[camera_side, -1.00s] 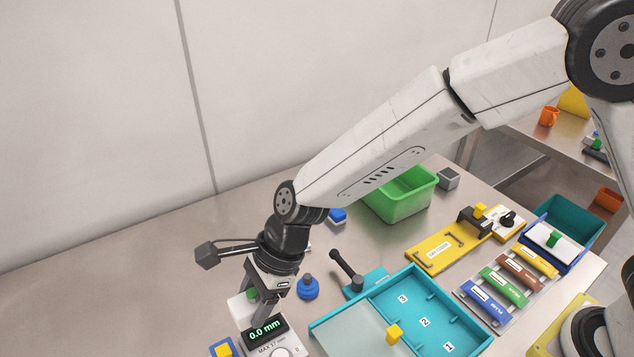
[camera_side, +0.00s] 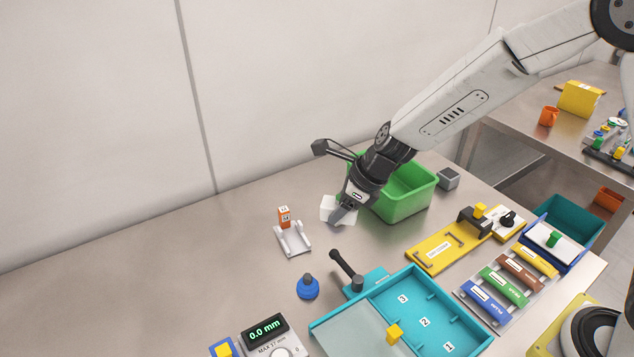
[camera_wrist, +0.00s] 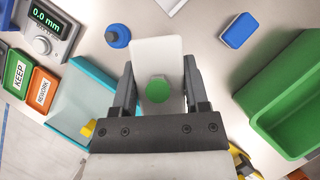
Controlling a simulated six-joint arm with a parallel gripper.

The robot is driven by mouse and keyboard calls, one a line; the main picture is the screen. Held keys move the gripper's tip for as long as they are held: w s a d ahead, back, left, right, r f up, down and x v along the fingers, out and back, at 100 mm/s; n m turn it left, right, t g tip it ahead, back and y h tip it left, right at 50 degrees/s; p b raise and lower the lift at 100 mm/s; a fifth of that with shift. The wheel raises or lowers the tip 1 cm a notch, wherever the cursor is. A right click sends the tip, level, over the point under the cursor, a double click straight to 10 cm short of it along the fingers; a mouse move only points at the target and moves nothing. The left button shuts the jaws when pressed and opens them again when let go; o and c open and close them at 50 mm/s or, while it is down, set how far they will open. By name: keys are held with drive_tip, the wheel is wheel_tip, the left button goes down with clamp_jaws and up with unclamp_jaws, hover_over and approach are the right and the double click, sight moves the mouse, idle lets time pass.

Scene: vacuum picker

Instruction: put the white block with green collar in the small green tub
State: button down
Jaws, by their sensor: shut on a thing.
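The white block with green collar (camera_side: 330,207) is held in my gripper (camera_side: 345,214), raised above the bench just left of the green tub. In the wrist view the white block (camera_wrist: 156,50) stands between both fingers, with a round green part (camera_wrist: 158,90) near my palm. My gripper (camera_wrist: 159,72) is shut on it. The green tub (camera_side: 405,212) is open at the top, and my wrist hides part of its left side in the side view. In the wrist view the tub (camera_wrist: 258,95) lies to the right of the held block.
A grey cradle with an orange-topped part (camera_side: 292,240) stands left of the block. A blue knobbed piece (camera_side: 307,289), a gauge (camera_side: 268,333), a teal tray (camera_side: 455,312) and a yellow fixture (camera_side: 440,250) lie nearer.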

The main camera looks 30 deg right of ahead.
drive_tip(key=s+d+m+t+h, duration=0.3)
drive_tip(key=d+m, duration=0.6)
drive_tip(key=d, duration=1.4)
drive_tip(key=g+h, duration=0.1)
approach(388, 185)
drive_tip(key=a, duration=0.2)
drive_tip(key=w+a, duration=0.1)
drive_tip(key=shift+a+f, duration=0.1)
drive_tip(key=shift+f, duration=0.2)
drive_tip(key=shift+w+f, duration=0.55)
drive_tip(key=shift+w+f, duration=0.2)
drive_tip(key=shift+f, duration=1.6)
drive_tip(key=shift+f, duration=0.2)
